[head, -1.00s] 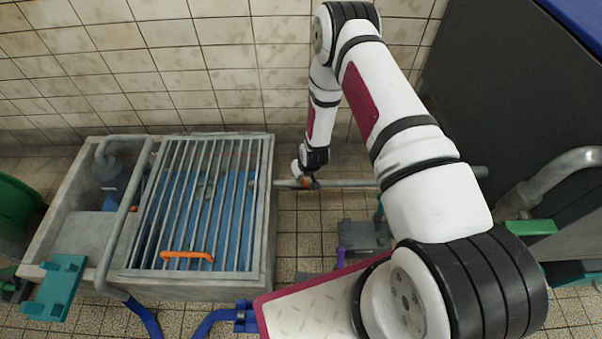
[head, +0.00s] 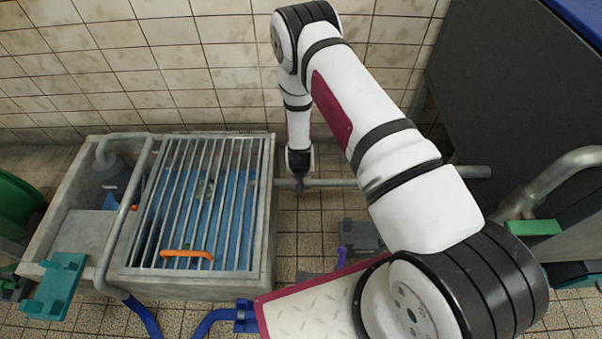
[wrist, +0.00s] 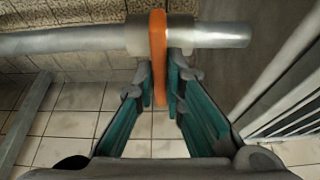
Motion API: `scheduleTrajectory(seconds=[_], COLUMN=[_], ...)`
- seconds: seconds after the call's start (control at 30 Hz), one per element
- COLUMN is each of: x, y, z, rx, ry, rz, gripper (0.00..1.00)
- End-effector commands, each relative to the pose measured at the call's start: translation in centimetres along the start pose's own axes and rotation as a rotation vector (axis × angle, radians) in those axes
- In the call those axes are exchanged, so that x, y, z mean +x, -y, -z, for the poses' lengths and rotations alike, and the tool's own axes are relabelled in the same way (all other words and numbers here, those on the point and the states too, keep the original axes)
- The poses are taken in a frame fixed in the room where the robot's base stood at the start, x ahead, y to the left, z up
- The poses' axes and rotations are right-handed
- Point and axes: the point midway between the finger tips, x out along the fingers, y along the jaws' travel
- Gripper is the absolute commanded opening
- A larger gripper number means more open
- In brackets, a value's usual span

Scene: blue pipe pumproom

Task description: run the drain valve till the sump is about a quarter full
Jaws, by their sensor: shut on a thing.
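The drain valve's orange lever (wrist: 158,50) stands on a collar of the grey pipe (wrist: 75,42) in the wrist view. My gripper (wrist: 161,88) has its teal fingers on either side of the lever and is shut on it. In the head view my gripper (head: 300,178) is at the pipe (head: 345,183) just right of the sump, and hides the lever there. The sump (head: 267,235) is a concrete tank under a metal grate (head: 172,205). Blue shows between the bars; I cannot judge the water depth.
An orange handle (head: 187,254) lies on the grate's front. A teal bracket (head: 62,283) sits at the tank's left corner. A dark cabinet (head: 510,100) stands at the right, and the tiled wall (head: 180,70) is behind. Bare floor shows below the pipe.

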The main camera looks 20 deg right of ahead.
Motion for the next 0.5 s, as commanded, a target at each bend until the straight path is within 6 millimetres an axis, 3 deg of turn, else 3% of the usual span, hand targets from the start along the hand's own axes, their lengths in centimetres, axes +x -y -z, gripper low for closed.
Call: scheduleTrajectory(seconds=[0.27, 0.3, 0.33, 0.5], x=[0.03, 0.03, 0.03, 0.02], y=[-0.17, -0.17, -0.17, -0.10], z=[0.04, 0.04, 0.04, 0.00], rx=[0.005, 0.004, 0.004, 0.002], ry=[0.000, 0.000, 0.000, 0.000], rz=[-0.003, -0.003, -0.003, -0.001], gripper=[0.00, 0.20, 0.26, 0.30])
